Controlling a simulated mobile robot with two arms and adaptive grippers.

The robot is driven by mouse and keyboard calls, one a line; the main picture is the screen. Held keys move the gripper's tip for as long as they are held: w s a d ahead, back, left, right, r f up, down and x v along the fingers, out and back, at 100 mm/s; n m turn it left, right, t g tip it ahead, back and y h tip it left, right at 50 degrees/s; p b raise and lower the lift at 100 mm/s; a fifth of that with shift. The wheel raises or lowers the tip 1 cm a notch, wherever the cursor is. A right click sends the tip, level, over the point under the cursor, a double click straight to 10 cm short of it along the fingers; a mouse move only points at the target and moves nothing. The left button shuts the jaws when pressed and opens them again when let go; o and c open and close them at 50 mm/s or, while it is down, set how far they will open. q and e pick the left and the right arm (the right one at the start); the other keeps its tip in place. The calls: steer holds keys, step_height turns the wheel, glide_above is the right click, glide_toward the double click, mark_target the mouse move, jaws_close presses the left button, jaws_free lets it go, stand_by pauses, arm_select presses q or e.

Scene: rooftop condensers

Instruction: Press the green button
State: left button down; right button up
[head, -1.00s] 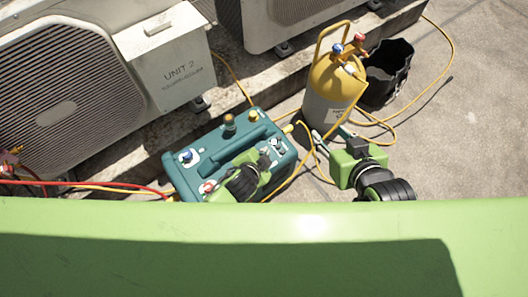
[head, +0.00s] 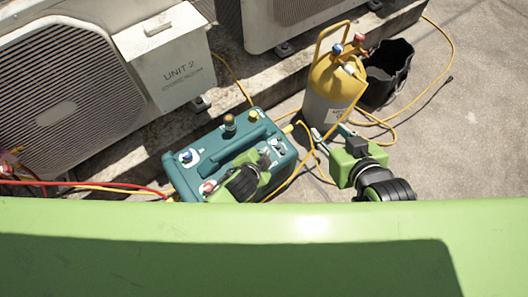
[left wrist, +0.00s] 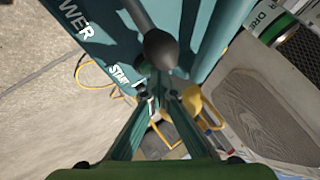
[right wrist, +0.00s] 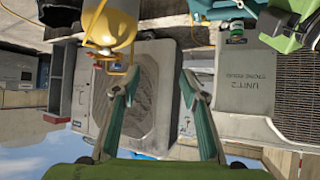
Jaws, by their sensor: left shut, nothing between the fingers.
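The teal machine (head: 180,175) stands on the ground in the head view, with a handle and several knobs on top. My left gripper (head: 274,152) is over its right end, shut and empty. In the left wrist view the closed fingertips (left wrist: 158,88) are close to the START label (left wrist: 120,75) on the teal panel. I cannot tell whether they touch it. No green button can be made out; the fingers may hide it. My right gripper (head: 328,134) is open and empty, right of the machine; its spread fingers (right wrist: 159,80) show in the right wrist view.
A yellow-topped grey cylinder (head: 328,105) and a black bucket (head: 385,75) stand behind my right gripper. Yellow hoses (head: 300,180) run around the machine. The UNIT 2 condenser (head: 175,75) stands behind left. Concrete at the right is mostly clear.

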arm_select(q)
steer(key=shift+r, duration=0.15)
steer(key=shift+r+p, duration=0.2)
steer(key=shift+p, duration=0.25)
steer(key=shift+r, duration=0.25)
steer(key=shift+r+p, duration=0.3)
steer(key=shift+p, duration=0.3)
steer(key=shift+r, duration=0.25)
arm_select(e)
steer(key=s+d+f+g+h, duration=0.1)
steer(key=s+d+f+g, duration=0.1)
steer(key=s, duration=0.5)
steer(key=s+d+f+g, duration=0.2)
steer(key=s+f+g, duration=0.3)
steer(key=s, duration=0.1)
steer(key=shift+s+d+h, duration=0.25)
steer(key=shift+s+h, duration=0.15)
